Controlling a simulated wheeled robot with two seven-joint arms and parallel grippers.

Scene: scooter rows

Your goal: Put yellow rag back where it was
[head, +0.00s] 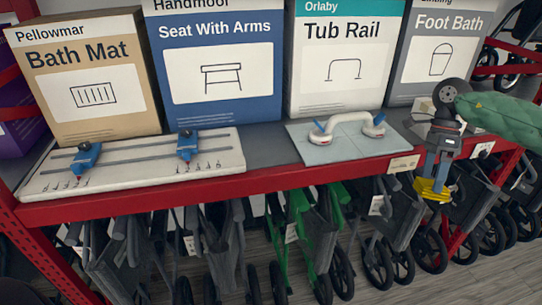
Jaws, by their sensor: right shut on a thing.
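The yellow rag (432,191) is a small yellow piece at the lower end of my right gripper (436,180), at the right of the head view. The gripper points down and is shut on the rag. It holds the rag in front of the red shelf edge (335,175), above the floor. The fingers partly cover the rag. My left gripper is not in view.
The shelf holds a white board with two blue sliders (225,161) and a light panel (305,150) with a white grab handle (347,124). Large boxes, including the Tub Rail box (345,60), stand behind. Folded wheeled walkers (300,235) stand below the shelf.

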